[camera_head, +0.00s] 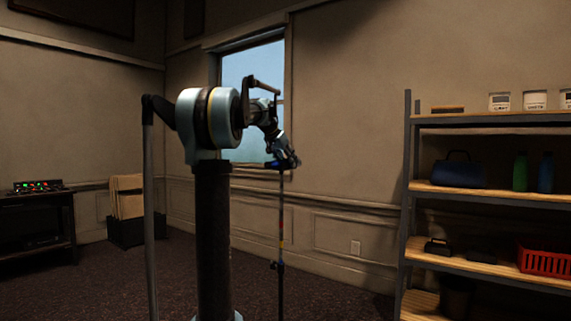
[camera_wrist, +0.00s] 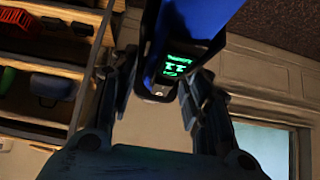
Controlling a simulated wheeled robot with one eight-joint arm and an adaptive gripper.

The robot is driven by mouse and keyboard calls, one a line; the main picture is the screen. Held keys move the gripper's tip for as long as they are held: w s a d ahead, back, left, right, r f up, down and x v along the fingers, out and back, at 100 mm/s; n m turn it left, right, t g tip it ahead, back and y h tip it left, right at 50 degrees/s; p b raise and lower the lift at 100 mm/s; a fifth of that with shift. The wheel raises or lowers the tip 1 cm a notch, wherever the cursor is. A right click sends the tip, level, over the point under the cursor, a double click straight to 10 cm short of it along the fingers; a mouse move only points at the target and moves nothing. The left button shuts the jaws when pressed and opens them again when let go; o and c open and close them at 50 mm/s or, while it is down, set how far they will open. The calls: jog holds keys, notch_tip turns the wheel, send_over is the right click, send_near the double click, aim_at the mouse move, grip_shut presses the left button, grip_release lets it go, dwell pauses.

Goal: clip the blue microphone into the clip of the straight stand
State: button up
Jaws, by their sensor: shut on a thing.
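The blue microphone (camera_wrist: 190,35) fills the top middle of the wrist view, with a lit green display on its body. My gripper (camera_wrist: 160,85) is shut on it, one finger on each side. In the head view my gripper (camera_head: 285,160) is small and dark, with a bit of the blue microphone (camera_head: 271,164) showing at its lower left. The straight stand (camera_head: 281,215) is a thin dark upright pole with coloured bands, directly below my gripper in the picture. Its clip is hidden or too small to make out, so I cannot tell whether the microphone touches it.
A shelf unit (camera_head: 490,188) with bottles, a dark blue case and a red basket (camera_head: 544,261) stands at right. A dark table (camera_head: 38,225) with a lit device is at far left, near a box of boards (camera_head: 127,205). A window (camera_head: 253,95) is behind my arm.

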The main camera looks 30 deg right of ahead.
jog(key=o, duration=1.8)
jog(key=shift+r, duration=3.5)
